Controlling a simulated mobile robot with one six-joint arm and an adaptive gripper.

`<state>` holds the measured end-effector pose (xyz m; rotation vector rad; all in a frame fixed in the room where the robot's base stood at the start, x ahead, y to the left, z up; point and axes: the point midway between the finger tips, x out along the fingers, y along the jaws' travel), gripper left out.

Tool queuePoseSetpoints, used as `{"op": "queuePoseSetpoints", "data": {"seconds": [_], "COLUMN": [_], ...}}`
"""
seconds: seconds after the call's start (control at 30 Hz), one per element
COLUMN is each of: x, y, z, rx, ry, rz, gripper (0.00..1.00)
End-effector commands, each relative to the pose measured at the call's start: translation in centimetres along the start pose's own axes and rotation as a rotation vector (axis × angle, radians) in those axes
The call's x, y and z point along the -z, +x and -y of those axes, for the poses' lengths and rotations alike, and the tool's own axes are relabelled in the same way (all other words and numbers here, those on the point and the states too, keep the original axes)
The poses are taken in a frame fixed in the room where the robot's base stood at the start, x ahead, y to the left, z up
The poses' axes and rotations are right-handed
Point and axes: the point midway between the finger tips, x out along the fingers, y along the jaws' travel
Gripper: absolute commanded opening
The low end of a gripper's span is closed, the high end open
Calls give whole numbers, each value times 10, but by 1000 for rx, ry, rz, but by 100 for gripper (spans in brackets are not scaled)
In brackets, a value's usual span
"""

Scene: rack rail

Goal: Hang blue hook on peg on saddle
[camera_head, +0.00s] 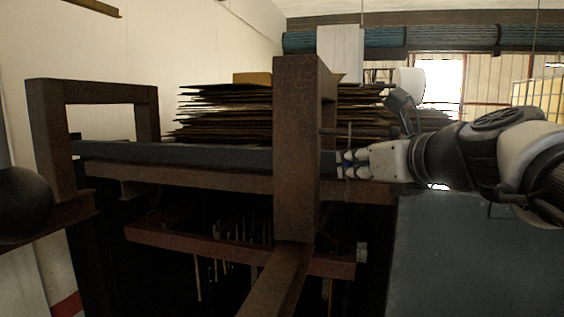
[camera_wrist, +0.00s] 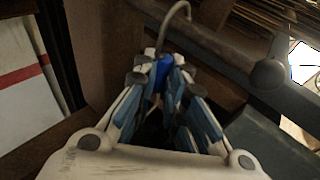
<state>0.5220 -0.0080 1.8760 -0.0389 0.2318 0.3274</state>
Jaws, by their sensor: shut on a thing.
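My gripper (camera_head: 345,164) reaches in from the right, just right of a rusty brown post (camera_head: 296,150). In the wrist view my gripper (camera_wrist: 163,85) is shut on the blue hook (camera_wrist: 163,70), gripping its blue body. The hook's grey curved wire (camera_wrist: 178,8) rises above the fingers and bends over to the right. A dark peg with a round end knob (camera_wrist: 268,74) juts out beside it. The wire's bend is close to the peg; I cannot tell whether they touch. In the head view the hook's blue body is hidden; the saddle cannot be clearly told apart from the brown frame.
A long dark beam (camera_head: 190,154) runs left of the post, with stacked flat sheets (camera_head: 225,112) behind it. A second brown frame (camera_head: 50,140) stands at the left. A grey panel (camera_head: 450,255) lies below my arm. The post is close to my fingers.

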Motion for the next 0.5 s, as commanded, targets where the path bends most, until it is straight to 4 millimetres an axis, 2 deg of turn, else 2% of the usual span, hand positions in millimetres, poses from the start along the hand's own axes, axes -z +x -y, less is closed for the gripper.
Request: {"op": "queuePoseSetpoints", "data": {"seconds": [0.5], "x": [6], "y": [1], "z": [0], "rx": [0], "ry": [0], "rz": [1], "gripper": [0]}}
